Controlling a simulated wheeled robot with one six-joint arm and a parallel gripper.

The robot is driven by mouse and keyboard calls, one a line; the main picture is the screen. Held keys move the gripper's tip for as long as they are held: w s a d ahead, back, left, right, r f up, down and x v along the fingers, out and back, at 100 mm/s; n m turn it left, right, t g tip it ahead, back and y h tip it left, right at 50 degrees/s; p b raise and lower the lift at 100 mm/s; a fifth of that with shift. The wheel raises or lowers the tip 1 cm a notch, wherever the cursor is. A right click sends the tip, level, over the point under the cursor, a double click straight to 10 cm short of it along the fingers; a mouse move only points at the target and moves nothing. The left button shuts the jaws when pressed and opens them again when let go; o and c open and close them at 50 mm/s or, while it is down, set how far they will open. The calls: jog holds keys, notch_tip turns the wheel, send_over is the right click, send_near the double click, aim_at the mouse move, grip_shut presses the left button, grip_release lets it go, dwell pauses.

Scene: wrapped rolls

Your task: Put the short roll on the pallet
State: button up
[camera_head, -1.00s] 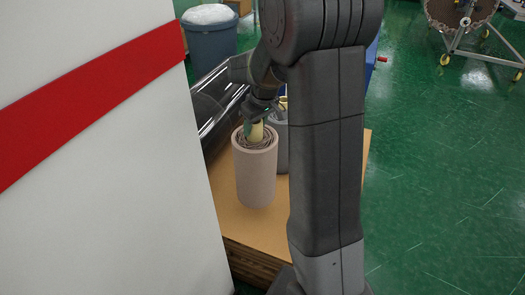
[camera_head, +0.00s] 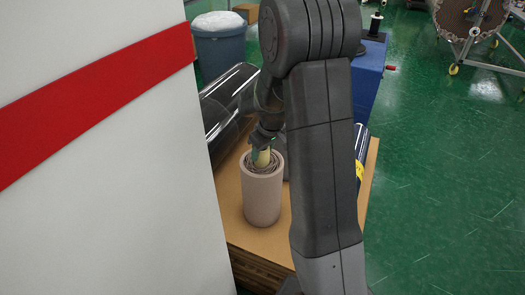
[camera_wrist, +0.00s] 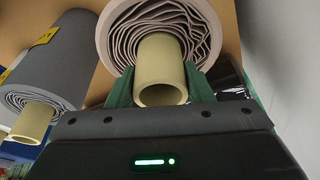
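The short roll (camera_head: 262,195) is pinkish-beige with a pale yellow core tube. It is upright over the brown pallet (camera_head: 232,215) in the head view; whether its base touches the board I cannot tell. My gripper (camera_head: 262,150) is at the top of the roll. In the wrist view, the green fingers of my gripper (camera_wrist: 160,92) lie against both sides of the core tube (camera_wrist: 161,75), closed on it. The roll's wound end (camera_wrist: 120,35) shows around the tube, with the layers loosely wrinkled. My arm hides part of the pallet.
A grey roll (camera_wrist: 50,65) with a yellow label lies left of the short roll in the wrist view. A clear-wrapped dark roll (camera_head: 228,100) lies behind. A white panel with a red stripe (camera_head: 110,190) blocks the left. Green floor (camera_head: 440,200) is open at right.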

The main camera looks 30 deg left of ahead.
jog(key=o, duration=0.4)
jog(key=p+v, duration=0.1)
jog(key=v, duration=1.1)
jog(key=shift+r, duration=0.15)
jog(key=x, duration=0.9)
jog(key=shift+w+a+r, duration=0.15)
jog(key=shift+a, duration=0.2)
